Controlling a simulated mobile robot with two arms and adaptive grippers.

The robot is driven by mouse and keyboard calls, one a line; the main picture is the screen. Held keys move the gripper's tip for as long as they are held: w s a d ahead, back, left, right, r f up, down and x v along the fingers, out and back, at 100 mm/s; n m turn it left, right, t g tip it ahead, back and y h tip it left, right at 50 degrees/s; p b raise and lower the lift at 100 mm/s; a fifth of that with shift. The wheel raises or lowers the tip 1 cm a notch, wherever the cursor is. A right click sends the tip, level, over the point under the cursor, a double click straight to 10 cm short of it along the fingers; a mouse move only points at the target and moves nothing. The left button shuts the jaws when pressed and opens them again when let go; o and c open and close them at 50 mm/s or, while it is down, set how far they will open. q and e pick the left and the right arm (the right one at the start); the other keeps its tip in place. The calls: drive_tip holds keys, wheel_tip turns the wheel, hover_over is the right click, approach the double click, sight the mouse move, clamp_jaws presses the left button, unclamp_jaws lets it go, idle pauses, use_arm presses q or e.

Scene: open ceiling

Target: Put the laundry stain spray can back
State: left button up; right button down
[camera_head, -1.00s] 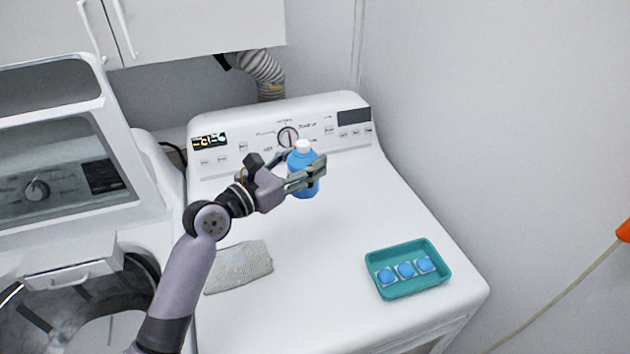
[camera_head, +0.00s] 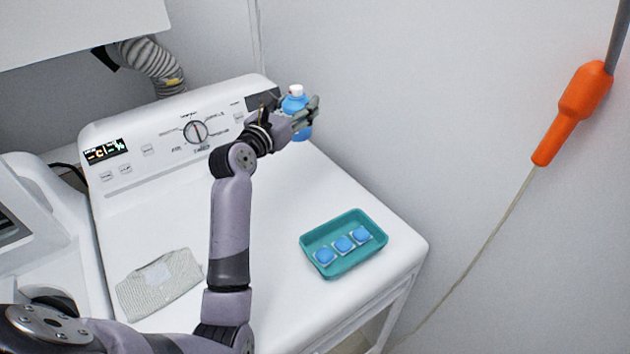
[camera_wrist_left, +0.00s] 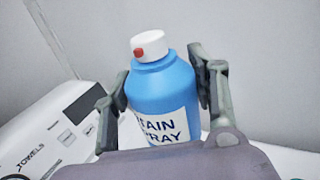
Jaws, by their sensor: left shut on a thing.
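The stain spray can (camera_head: 296,104) is blue with a white cap. It is upright between the fingers of my left gripper (camera_head: 308,115), near the back right corner of the white dryer top (camera_head: 250,210). The left wrist view shows the can (camera_wrist_left: 162,92) close up, with a white label and a red nozzle on its cap. The left gripper (camera_wrist_left: 165,100) is shut on it, one finger on each side. The can's base is hidden in the wrist view, and I cannot tell whether it touches the dryer top. My right gripper is not in view.
A teal tray (camera_head: 311,263) with three blue pods sits at the dryer's front right. A folded grey cloth (camera_head: 160,284) lies front left. The control panel (camera_head: 195,131) runs along the back. A wall with an orange handle (camera_head: 572,112) stands to the right.

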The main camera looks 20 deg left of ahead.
use_arm(q)
wheel_tip(320, 180, down, 17)
drive_tip(key=shift+a+f+b, duration=0.1)
drive_tip(key=shift+f+b, duration=0.1)
drive_tip(key=shift+b, duration=0.7)
drive_tip(key=shift+f, duration=0.4)
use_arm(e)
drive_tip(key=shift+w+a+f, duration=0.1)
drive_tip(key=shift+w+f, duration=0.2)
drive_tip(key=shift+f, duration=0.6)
use_arm(q)
drive_tip(key=shift+f, duration=0.2)
drive_tip(key=o, duration=1.6)
drive_tip(key=shift+s, duration=0.1)
drive_tip(key=shift+c, duration=0.2)
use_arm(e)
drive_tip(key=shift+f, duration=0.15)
